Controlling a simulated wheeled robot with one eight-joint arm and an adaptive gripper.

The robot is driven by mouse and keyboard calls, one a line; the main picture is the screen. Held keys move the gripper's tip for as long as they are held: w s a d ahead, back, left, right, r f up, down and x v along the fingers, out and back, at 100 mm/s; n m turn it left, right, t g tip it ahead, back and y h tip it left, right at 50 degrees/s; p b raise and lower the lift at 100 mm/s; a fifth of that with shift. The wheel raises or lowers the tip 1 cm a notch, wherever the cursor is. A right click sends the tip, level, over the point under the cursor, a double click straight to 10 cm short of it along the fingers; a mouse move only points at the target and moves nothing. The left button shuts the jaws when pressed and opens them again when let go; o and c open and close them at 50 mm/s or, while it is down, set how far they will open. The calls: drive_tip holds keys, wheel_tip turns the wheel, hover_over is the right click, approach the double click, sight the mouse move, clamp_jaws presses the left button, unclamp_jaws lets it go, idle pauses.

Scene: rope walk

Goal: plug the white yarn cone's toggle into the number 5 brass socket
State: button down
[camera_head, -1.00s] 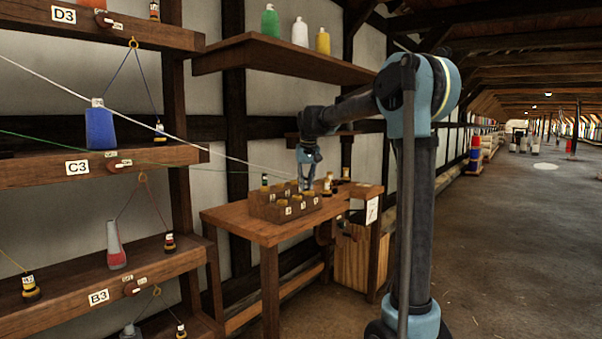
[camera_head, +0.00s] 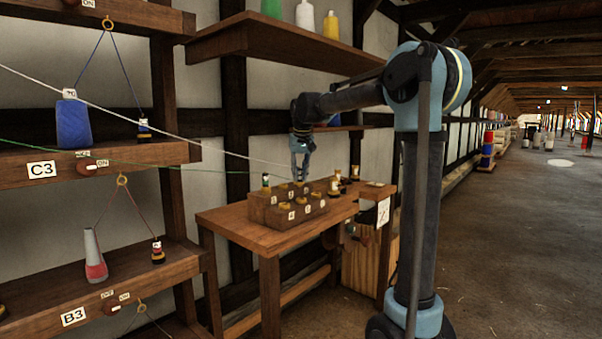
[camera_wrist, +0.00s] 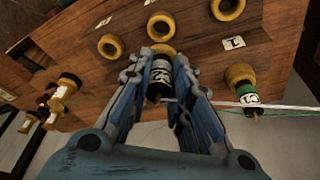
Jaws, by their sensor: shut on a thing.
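A white yarn cone (camera_head: 305,15) stands on the upper wall shelf. My gripper (camera_head: 300,178) is over the socket box on the bench. It is shut on a dark toggle with a white label (camera_wrist: 158,78), and a white line runs from there to the right in the wrist view. The toggle's far end is at a brass ring (camera_wrist: 159,50); I cannot tell whether it is inside it. Another brass socket (camera_wrist: 162,27) lies just beyond, empty. The number 5 label cannot be made out with certainty.
The wooden socket box (camera_head: 270,215) has several brass sockets. A green-banded toggle (camera_wrist: 247,96) stands in a socket beside the label 1 (camera_wrist: 233,43). Several black-and-yellow toggles (camera_wrist: 62,90) are at the left in the wrist view. White and green lines cross the left shelves.

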sight(302, 182)
drive_tip(key=shift+w+d+f, duration=0.1)
drive_tip(key=shift+d+f, duration=0.05)
drive_tip(key=shift+f, duration=0.9)
drive_tip(key=shift+d+f, duration=0.15)
drive_tip(key=shift+f, duration=1.15)
drive_tip(key=shift+s, duration=0.25)
drive_tip(key=shift+f, duration=0.5)
drive_tip(key=c, duration=1.8)
unclamp_jaws()
drive_tip(key=shift+o, duration=0.2)
drive_tip(key=v, duration=1.1)
